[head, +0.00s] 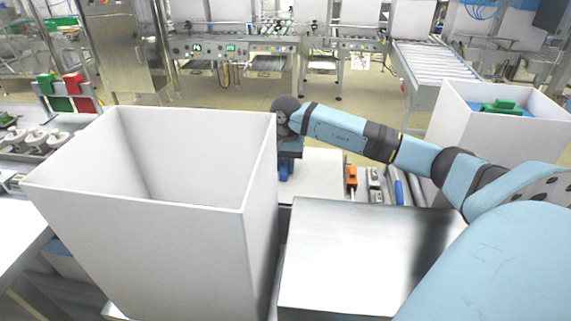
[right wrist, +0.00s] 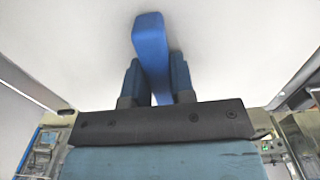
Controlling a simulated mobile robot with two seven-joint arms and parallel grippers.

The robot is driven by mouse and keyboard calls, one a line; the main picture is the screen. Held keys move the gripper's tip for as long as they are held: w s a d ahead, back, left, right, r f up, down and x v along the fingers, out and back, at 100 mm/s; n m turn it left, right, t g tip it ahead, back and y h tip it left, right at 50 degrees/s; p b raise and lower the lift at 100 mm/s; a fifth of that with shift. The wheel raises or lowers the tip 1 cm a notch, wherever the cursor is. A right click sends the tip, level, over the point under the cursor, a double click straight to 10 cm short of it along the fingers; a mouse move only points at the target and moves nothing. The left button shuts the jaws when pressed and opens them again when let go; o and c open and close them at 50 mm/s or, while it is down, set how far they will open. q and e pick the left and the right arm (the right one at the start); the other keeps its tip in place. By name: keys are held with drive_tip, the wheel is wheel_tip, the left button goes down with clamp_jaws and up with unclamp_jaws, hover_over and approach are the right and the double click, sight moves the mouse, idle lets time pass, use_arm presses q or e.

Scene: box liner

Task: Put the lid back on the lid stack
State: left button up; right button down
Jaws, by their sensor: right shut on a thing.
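My right gripper (head: 286,168) is partly hidden behind the right edge of the tall white box and points down. In the right wrist view, its dark blue fingers (right wrist: 155,75) are shut on a blue handle (right wrist: 150,38). The handle joins a broad white lid (right wrist: 225,35). In the head view, a flat white surface (head: 318,178), which appears to be this lid, lies below the gripper, its left part hidden by the box. I cannot tell whether it touches anything beneath, and I cannot make out a separate lid stack. My left gripper is out of view.
The open, empty white box (head: 150,230) fills the left foreground. A shiny metal surface (head: 350,255) lies to its right. Small orange and grey items (head: 351,178) sit right of the lid. Another white box (head: 468,130) holding green and blue things stands at the right.

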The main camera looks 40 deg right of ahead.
idle(0.3)
drive_tip(key=shift+c, duration=2.1)
unclamp_jaws()
drive_tip(key=shift+r, duration=0.1)
drive_tip(key=shift+r+p, duration=2.5)
drive_tip(key=shift+r, duration=1.9)
